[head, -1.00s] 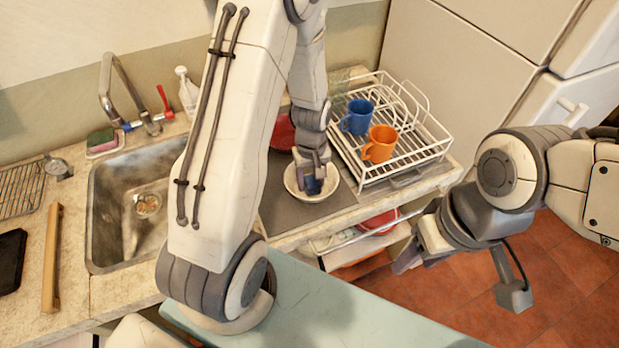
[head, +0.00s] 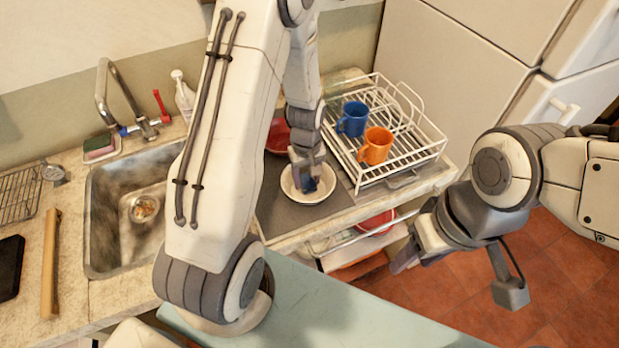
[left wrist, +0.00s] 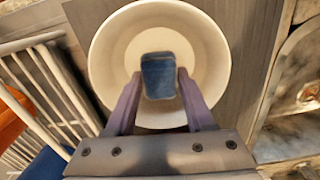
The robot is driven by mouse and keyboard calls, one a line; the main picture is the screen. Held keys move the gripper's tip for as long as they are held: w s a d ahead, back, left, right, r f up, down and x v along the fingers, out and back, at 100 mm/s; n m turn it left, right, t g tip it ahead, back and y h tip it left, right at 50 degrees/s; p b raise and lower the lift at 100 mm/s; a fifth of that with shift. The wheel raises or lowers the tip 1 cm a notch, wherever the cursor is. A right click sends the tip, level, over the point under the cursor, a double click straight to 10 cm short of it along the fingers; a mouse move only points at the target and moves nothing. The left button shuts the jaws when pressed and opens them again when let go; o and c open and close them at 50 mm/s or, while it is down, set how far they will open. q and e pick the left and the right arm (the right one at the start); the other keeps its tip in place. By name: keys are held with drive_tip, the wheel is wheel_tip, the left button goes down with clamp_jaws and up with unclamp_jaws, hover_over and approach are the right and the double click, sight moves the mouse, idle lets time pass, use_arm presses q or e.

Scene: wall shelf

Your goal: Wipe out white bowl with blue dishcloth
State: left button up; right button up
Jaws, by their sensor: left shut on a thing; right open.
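The white bowl (head: 293,184) stands upright on a dark grey mat on the counter, left of the dish rack. It also shows in the left wrist view (left wrist: 211,50), seen from above. My left gripper (head: 309,180) points down into the bowl. It is shut on the folded blue dishcloth (left wrist: 159,76), which sits between its fingers over the inside of the bowl. Whether the cloth touches the bowl's bottom I cannot tell. My right gripper (head: 403,262) is open and empty, out over the floor at the right of the counter.
A white wire dish rack (head: 432,150) with a blue mug (head: 353,119) and an orange mug (head: 376,146) stands right of the bowl. A red dish (head: 279,138) lies behind the bowl. The sink (head: 112,215) is at the left.

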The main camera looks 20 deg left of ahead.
use_arm(q)
drive_tip(key=r+p, duration=0.2)
drive_tip(key=r, duration=0.1)
drive_tip(key=r+p, duration=0.6)
drive_tip(key=shift+s+d+r, duration=0.15)
drive_tip(key=shift+s+d, duration=0.1)
drive_tip(key=shift+s, duration=0.05)
idle(0.4)
